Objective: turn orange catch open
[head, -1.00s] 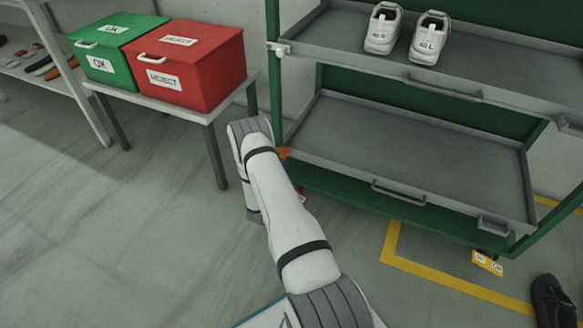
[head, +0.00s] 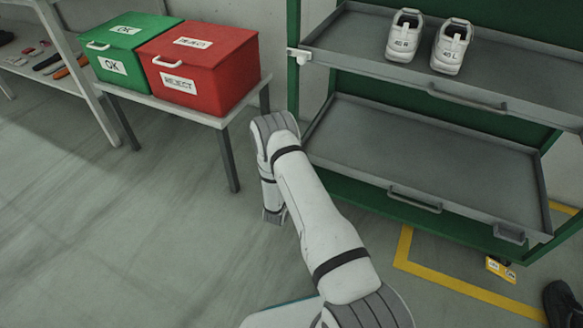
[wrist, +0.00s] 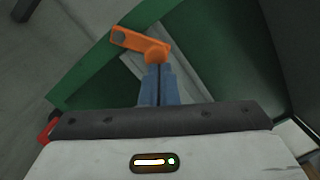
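The orange catch (wrist: 140,43) shows in the wrist view just beyond my fingertips, in front of a green frame part. It has a flat arm reaching up to the left and a rounded end at the lower right. My gripper (wrist: 157,72) has its blue-grey fingers together with only a thin dark line between them. The fingertips are at the catch's rounded end; I cannot tell whether they touch it. In the head view my arm hides the catch and my fingers, beside the left post of the green rack (head: 292,90).
The rack holds two grey trays, and a pair of white shoes (head: 428,42) stands on the upper one. Green (head: 122,58) and red (head: 205,70) boxes sit on a low table at left. Open floor lies at front left; yellow tape (head: 450,280) marks the floor at right.

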